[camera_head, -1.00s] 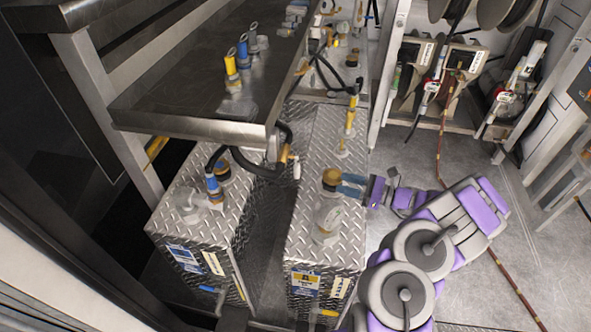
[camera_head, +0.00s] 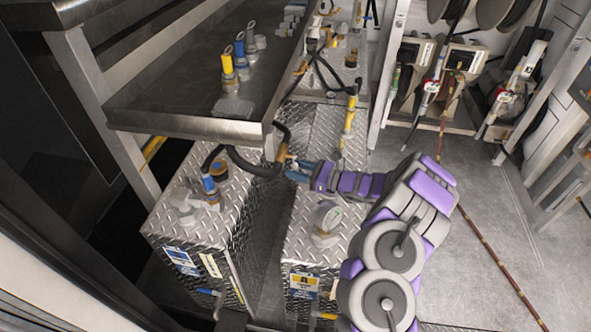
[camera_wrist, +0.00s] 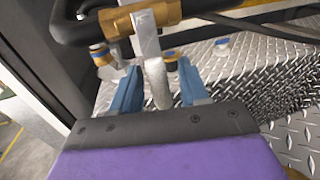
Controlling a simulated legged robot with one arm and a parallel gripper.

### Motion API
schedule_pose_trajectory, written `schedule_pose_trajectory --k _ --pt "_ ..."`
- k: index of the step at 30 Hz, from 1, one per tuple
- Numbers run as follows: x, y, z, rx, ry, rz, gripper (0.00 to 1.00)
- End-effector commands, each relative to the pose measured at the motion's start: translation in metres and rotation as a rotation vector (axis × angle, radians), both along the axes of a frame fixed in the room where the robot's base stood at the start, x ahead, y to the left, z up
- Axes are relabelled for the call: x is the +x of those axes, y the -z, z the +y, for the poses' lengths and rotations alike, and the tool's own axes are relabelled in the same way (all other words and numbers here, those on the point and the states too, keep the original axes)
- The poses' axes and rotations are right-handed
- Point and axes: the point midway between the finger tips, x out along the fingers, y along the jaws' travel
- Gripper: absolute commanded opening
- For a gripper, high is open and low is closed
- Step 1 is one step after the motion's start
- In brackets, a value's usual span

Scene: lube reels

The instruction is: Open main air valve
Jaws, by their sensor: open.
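The brass valve (camera_head: 283,153) sits on a black hose beside the steel shelf's front corner in the head view. In the wrist view its brass body (camera_wrist: 142,18) is at the top, with a flat grey lever handle (camera_wrist: 157,82) hanging down from it. My gripper (camera_head: 293,169) is at the valve in the head view. In the wrist view my gripper (camera_wrist: 159,80) is open, its blue fingers on either side of the grey handle, with gaps visible between. Whether either finger touches the handle I cannot tell.
Two diamond-plate tanks stand below, the left one (camera_head: 185,232) and the right one (camera_head: 300,235), with caps and fittings on top. The steel shelf (camera_head: 190,128) overhangs close to my gripper. Black hose (camera_head: 250,167) runs beside the valve.

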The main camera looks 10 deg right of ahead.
Motion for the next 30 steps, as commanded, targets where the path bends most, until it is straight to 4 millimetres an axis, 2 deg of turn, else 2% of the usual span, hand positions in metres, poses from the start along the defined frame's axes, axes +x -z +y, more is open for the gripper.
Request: schedule_pose_trajectory --k 12,25,30 --pt "0.0041 -0.0006 0.0068 0.001 0.000 -0.001 0.43" --pt "0.0041 -0.0006 0.0061 0.001 0.000 -0.001 0.02" --pt "0.0041 -0.0005 0.0059 0.001 0.000 -0.001 0.00"
